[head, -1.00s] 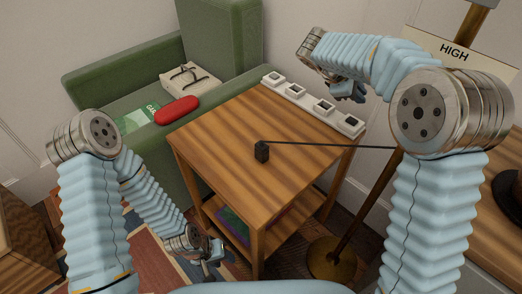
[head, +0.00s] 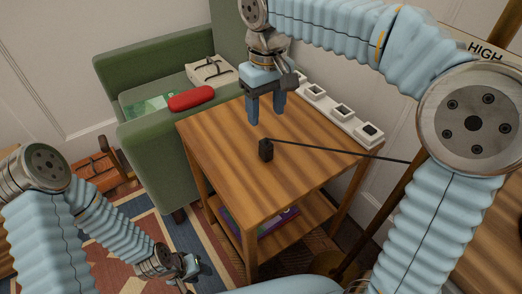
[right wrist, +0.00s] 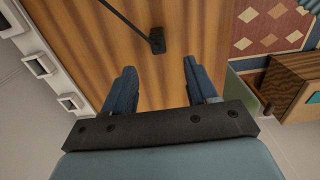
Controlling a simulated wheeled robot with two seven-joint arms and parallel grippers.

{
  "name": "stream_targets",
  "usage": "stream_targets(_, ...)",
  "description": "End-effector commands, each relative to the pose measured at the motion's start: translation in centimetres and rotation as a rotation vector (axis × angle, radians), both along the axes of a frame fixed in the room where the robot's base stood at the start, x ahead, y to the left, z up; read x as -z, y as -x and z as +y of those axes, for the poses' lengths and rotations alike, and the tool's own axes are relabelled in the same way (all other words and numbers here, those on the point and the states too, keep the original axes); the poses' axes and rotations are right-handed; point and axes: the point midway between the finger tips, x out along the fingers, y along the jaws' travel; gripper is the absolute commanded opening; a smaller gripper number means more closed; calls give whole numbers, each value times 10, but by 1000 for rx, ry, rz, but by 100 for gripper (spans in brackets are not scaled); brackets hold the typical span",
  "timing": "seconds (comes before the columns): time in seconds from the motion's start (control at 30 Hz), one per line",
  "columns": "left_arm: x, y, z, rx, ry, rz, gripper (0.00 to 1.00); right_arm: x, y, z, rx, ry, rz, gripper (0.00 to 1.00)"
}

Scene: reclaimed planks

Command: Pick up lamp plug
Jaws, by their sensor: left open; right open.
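The lamp plug (head: 266,150) is a small black block standing on the wooden side table (head: 225,145), with a dark cord (head: 340,152) running off to the right. It also shows in the right wrist view (right wrist: 157,43), beyond the fingertips and roughly between them. My right gripper (head: 266,118) is open and empty, fingers pointing down, above the table and behind the plug. It does not touch the plug. My left gripper (head: 190,272) is open and empty, low over the rug, left of the table.
A white socket strip (head: 340,112) lies along the table's back right edge. A green armchair (head: 165,150) stands to the left, with a red case (head: 191,98) and a pale wrapped parcel (head: 211,72) on it. A lower shelf (head: 300,222) holds a purple item.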

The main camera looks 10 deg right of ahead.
Motion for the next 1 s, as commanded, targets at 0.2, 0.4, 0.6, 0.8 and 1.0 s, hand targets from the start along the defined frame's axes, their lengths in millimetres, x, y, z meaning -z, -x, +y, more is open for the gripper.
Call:
stream_targets(0.2,9,0,1,-2,-1,0,43,46,0,-1,-1,3,2,57)
stream_targets(0.4,10,0,1,-4,-2,0,43,63,-1,-1,-1,3,1,57)
stream_targets(0.6,13,-1,2,-5,-4,-1,43,94,-3,-2,-2,4,2,57)
stream_targets(0.8,14,-1,3,-6,-5,-1,43,111,-4,-2,-2,3,-1,57)
stream_targets(1.0,14,-1,3,-6,-4,-1,43,111,-4,-2,-2,3,-1,56)
